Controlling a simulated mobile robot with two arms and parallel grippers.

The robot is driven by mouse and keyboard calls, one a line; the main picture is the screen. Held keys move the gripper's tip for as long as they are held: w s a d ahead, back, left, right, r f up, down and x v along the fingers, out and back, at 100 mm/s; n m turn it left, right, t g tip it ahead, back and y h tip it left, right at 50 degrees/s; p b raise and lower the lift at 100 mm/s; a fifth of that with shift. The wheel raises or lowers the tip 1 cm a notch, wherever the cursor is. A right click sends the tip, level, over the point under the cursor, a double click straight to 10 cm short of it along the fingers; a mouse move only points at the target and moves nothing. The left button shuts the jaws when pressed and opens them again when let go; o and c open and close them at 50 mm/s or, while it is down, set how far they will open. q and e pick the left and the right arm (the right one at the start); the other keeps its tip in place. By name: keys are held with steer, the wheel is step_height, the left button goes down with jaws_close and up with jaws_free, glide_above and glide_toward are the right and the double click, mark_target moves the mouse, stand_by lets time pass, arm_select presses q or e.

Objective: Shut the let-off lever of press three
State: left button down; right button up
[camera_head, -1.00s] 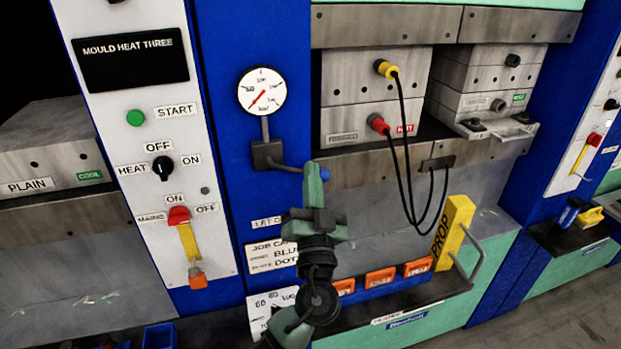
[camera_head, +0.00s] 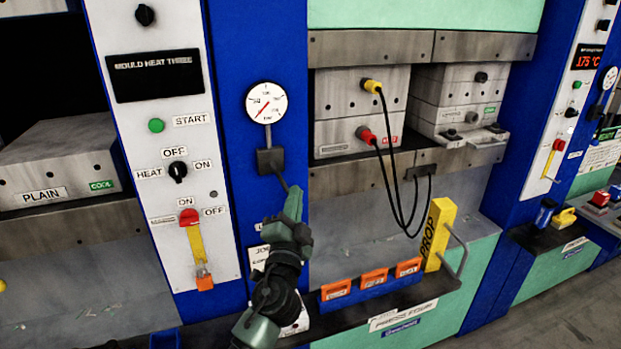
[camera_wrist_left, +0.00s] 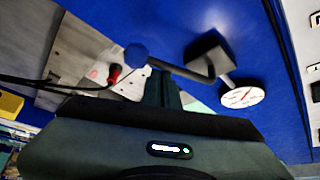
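The let-off lever of press three is a grey rod (camera_head: 281,181) hanging from a dark block (camera_head: 269,161) under the pressure gauge (camera_head: 266,103). In the head view it slopes down and right, and its end is hidden by my left gripper (camera_head: 293,203). In the left wrist view the lever's blue knob (camera_wrist_left: 136,56) shows just beyond and left of my gripper's fingers (camera_wrist_left: 163,92). The fingers are close together with nothing seen between them; they are at the lever, but I cannot tell whether they touch. My right gripper is not in view.
Right of the lever are a mould with yellow (camera_head: 372,86) and red (camera_head: 366,134) plugs on black cables. A yellow prop (camera_head: 438,234) stands below, beside several orange-marked blocks (camera_head: 374,278). The control panel (camera_head: 140,30) with its red-topped switch (camera_head: 189,217) is to the left.

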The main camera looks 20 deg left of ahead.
arm_select(q)
steer(key=shift+s+a+f+m+g+h, duration=0.2)
steer(key=shift+s+a+m, duration=0.2)
steer(key=shift+a, duration=0.2)
steer(key=shift+s+a+f+m+g+h, duration=0.1)
steer(key=shift+s+a+f+m+h, duration=0.15)
steer(key=shift+a+m, duration=0.3)
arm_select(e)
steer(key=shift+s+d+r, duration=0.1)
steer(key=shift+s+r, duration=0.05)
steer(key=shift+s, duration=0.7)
arm_select(q)
steer(key=shift+s+a, duration=0.1)
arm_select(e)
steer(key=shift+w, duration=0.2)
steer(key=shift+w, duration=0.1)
